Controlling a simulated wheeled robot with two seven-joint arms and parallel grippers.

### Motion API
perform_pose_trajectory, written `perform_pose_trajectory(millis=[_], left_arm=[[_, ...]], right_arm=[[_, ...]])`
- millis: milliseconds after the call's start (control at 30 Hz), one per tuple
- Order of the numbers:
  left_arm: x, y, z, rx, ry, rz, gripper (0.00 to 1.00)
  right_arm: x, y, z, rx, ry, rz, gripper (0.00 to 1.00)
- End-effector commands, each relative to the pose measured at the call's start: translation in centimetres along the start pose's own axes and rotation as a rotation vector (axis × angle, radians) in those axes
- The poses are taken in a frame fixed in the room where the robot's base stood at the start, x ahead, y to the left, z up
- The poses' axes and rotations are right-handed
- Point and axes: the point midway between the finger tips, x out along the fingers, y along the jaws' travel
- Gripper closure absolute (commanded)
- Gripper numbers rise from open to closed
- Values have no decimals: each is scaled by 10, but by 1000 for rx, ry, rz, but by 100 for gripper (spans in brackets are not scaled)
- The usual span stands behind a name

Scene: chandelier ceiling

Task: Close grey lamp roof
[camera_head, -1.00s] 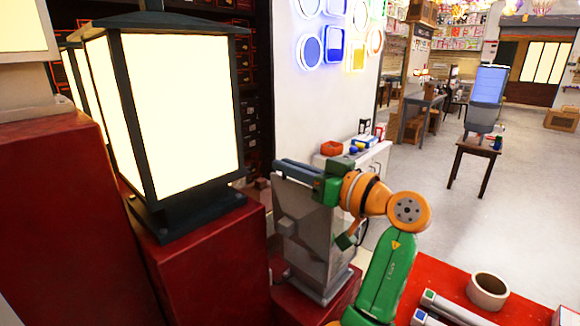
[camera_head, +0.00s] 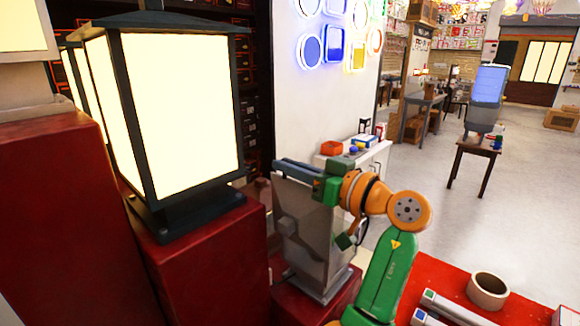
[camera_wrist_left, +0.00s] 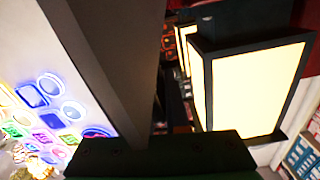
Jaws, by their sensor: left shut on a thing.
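The grey lamp (camera_head: 305,235) stands upright on a low red block. Its dark roof (camera_head: 293,168) lies along the top of the grey body and looks almost level; whether a gap is left under it I cannot tell. My left gripper (camera_head: 326,186), green with an orange wrist, is at the roof's right edge and is shut on it. In the left wrist view a long grey panel (camera_wrist_left: 115,60), apparently part of this lamp, runs up from the dark gripper part along the bottom. The fingertips are hard to make out. My right gripper is not in view.
A large lit lantern (camera_head: 180,110) stands on a red plinth (camera_head: 210,265) close on the left. A red table (camera_head: 440,275) at lower right holds a beige cup (camera_head: 487,291) and bar-shaped items. A white cabinet (camera_head: 375,165) stands behind the lamp. Open floor lies farther right.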

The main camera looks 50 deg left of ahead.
Motion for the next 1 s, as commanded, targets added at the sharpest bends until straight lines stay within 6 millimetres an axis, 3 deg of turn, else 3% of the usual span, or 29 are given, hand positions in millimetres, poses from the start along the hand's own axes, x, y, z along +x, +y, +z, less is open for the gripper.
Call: perform_pose_trajectory(millis=[467,700,833,1000], left_arm=[[0,4,-3,21,0,1,100],[0,48,-11,291,1,-1,100],[0,69,-3,403,1,3,100],[0,82,2,477,1,2,100]], right_arm=[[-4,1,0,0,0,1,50],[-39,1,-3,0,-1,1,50],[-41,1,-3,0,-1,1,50],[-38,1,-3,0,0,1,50]])
